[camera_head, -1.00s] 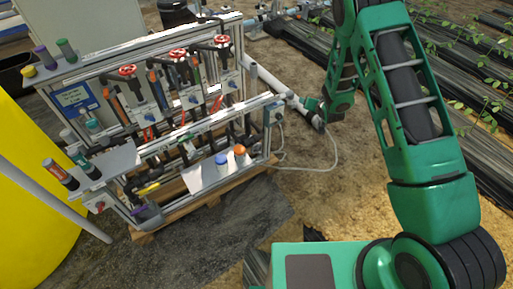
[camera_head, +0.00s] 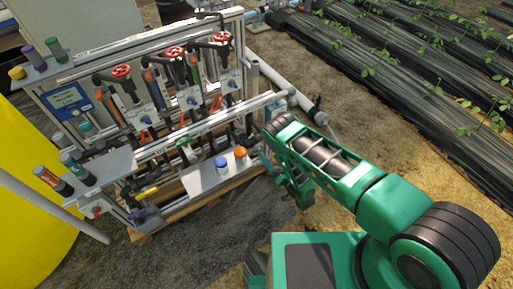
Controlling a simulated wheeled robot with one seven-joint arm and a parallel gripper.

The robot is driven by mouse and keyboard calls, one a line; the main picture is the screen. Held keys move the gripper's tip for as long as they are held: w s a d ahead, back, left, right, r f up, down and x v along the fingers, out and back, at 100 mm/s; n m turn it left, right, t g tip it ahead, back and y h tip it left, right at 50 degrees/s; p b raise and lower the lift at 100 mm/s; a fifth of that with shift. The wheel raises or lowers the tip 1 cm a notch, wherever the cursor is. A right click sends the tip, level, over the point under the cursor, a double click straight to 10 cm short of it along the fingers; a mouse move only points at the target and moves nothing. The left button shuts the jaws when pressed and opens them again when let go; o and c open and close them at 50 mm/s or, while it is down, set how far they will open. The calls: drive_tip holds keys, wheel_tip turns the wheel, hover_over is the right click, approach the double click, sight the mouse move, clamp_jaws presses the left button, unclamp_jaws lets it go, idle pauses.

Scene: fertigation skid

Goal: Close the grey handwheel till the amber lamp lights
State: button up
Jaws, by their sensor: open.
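The skid carries a row of handwheels that look red (camera_head: 122,71), (camera_head: 175,53), (camera_head: 222,37) on its upper rail. I cannot pick out a grey handwheel in this view. I cannot tell which part is the amber lamp, and no light clearly shows. My gripper (camera_head: 301,192) is small and partly covered by my folded arm, low beside the skid's front right corner. It is open and apart from the handwheels, with nothing seen in it.
Orange-capped (camera_head: 240,152) and blue-capped (camera_head: 221,164) items stand on a white front plate. A yellow tank (camera_head: 30,215) is at left. A white pipe (camera_head: 290,92) runs behind my arm. Open ground lies in front.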

sight(259, 149)
drive_tip(key=shift+y, duration=0.4)
drive_tip(key=x, duration=0.6)
drive_tip(key=a+f+x, duration=0.1)
drive_tip(key=x, duration=0.2)
drive_tip(key=shift+s, duration=0.3)
drive_tip(key=shift+f, duration=0.1)
drive_tip(key=c, duration=1.1)
